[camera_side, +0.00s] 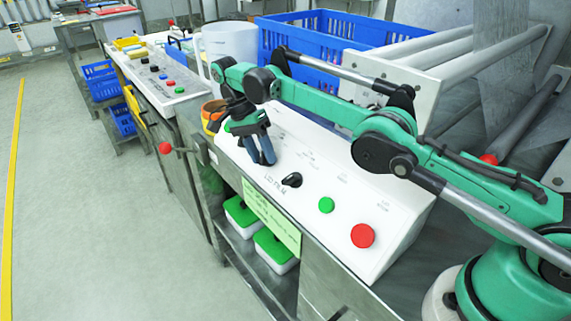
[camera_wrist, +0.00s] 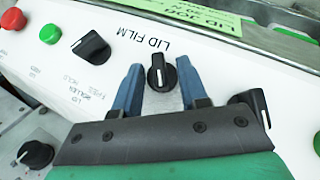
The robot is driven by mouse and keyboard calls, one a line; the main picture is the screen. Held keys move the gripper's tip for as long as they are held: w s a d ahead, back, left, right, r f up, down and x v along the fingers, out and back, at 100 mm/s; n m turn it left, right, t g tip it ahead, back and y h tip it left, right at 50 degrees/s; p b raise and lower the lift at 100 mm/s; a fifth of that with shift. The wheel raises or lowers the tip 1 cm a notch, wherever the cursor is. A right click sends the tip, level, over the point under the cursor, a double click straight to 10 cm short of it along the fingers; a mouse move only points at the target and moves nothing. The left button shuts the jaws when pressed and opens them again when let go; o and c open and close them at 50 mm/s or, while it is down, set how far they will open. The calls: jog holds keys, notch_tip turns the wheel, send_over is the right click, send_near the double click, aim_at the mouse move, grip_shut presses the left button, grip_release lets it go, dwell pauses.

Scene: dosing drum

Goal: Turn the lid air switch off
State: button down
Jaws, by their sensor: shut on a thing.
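My gripper (camera_side: 262,156) is down at the sloped white control panel (camera_side: 335,222), left of a black knob in the side view. In the wrist view, the two blue fingers of my gripper (camera_wrist: 159,66) stand on either side of a black rotary switch (camera_wrist: 158,76) and are shut on it. A white mark on this switch runs roughly up and down the picture. Its own label is not readable, so I cannot confirm its name. In the side view my gripper hides this switch.
Beside the gripped switch are a black knob (camera_wrist: 92,47), a green button (camera_wrist: 50,34) and a red button (camera_wrist: 14,19). Another black knob (camera_wrist: 251,112) sits close to my gripper's right side. A blue crate (camera_side: 330,32) and a white jug (camera_side: 229,42) stand behind the panel.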

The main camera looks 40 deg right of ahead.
jog(key=c, duration=0.8)
grip_release()
jog(key=shift+d, duration=0.1)
jog(key=shift+s, duration=0.1)
